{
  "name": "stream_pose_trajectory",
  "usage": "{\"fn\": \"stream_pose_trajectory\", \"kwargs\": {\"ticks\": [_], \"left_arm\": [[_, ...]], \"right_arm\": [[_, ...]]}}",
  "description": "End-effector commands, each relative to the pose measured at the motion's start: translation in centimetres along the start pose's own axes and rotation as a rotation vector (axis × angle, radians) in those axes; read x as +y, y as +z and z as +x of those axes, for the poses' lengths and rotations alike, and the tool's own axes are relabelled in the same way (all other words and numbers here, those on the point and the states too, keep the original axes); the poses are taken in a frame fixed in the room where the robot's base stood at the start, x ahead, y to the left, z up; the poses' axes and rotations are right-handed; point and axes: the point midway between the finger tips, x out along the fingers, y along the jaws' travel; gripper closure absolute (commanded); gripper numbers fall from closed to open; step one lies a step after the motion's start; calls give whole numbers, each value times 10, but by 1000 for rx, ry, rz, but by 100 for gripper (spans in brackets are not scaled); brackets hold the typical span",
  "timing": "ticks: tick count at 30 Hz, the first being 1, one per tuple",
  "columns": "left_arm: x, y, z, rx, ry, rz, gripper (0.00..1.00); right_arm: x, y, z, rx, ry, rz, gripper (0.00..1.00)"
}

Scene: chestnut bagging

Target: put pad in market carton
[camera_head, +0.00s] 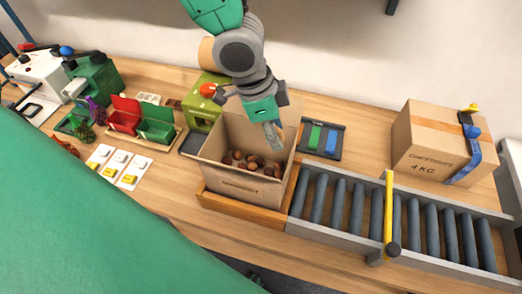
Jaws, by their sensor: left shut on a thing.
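The market carton (240,187) is an open brown box with its flaps up and "MARKET" printed on the front. It stands at the near end of the roller conveyor, and several brown chestnuts (252,162) lie inside. My left gripper (274,138) is above the carton's opening, pointing down toward its right side. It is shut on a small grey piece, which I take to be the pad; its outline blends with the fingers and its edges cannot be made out. My right gripper is not in view.
A roller conveyor (340,207) with a yellow bar (389,210) runs right. A closed chestnut carton (428,140) stands behind it. A dark tray (321,141) holds green and blue items. A green machine (203,103), red bin (124,116) and green bin (158,124) are left.

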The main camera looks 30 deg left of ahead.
Motion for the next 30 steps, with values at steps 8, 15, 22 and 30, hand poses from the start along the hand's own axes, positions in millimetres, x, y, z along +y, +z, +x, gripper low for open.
{"fn": "stream_pose_trajectory", "kwargs": {"ticks": [8, 15, 22, 30], "left_arm": [[2, 19, 67, -12, 3, 6, 73], [1, 33, 118, -5, 1, 4, 73], [-1, 42, 137, -1, 2, 2, 73], [-2, 51, 168, -1, 1, 2, 73]], "right_arm": [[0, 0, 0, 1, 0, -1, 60], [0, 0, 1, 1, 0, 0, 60], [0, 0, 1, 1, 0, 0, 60], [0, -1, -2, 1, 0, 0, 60]]}}
